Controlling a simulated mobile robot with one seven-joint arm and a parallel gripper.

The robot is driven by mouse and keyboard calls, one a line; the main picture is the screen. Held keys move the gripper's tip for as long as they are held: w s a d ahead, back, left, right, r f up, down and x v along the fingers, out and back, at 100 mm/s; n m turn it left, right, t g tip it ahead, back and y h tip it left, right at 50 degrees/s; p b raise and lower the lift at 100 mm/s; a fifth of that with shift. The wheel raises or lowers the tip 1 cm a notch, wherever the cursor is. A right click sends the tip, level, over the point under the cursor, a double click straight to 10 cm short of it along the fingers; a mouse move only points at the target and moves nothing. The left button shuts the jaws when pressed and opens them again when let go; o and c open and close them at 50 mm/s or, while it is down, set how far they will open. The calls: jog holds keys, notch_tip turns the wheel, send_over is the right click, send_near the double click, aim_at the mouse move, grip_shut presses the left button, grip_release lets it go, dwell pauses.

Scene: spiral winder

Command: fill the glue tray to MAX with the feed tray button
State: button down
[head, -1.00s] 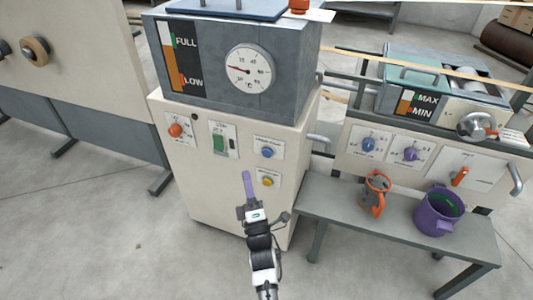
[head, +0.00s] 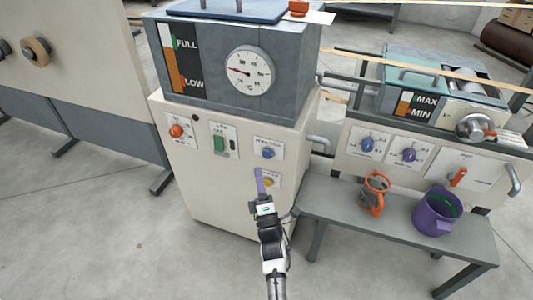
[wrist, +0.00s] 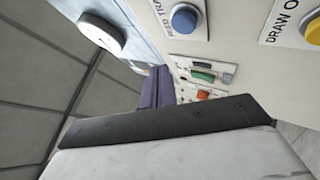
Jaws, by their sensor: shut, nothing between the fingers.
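The blue feed tray button (head: 267,153) is on the front of the cream cabinet; it also shows in the wrist view (wrist: 185,19), with its label partly cut off. My gripper (head: 258,172) is shut and empty, its purple fingers upright just below and left of the blue button in the head view. The fingers also show in the wrist view (wrist: 157,88), apart from the button. The glue tray (head: 412,80) is at the right; its MAX/MIN gauge (head: 403,104) has orange below and white above, the level appearing between the two marks.
A yellow draw-off button (head: 268,182) sits below the blue one, close to my fingers. A green switch (head: 218,144) and orange knob (head: 176,131) are to the left.

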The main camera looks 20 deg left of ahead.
aim_at(264, 152)
jog(key=shift+w+d, duration=0.15)
jog(key=shift+w, duration=2)
jog(key=shift+b, duration=0.3)
jog(key=shift+w, duration=0.4)
jog(key=shift+w+b, duration=0.35)
jog(key=shift+w, duration=0.1)
dwell(4.7)
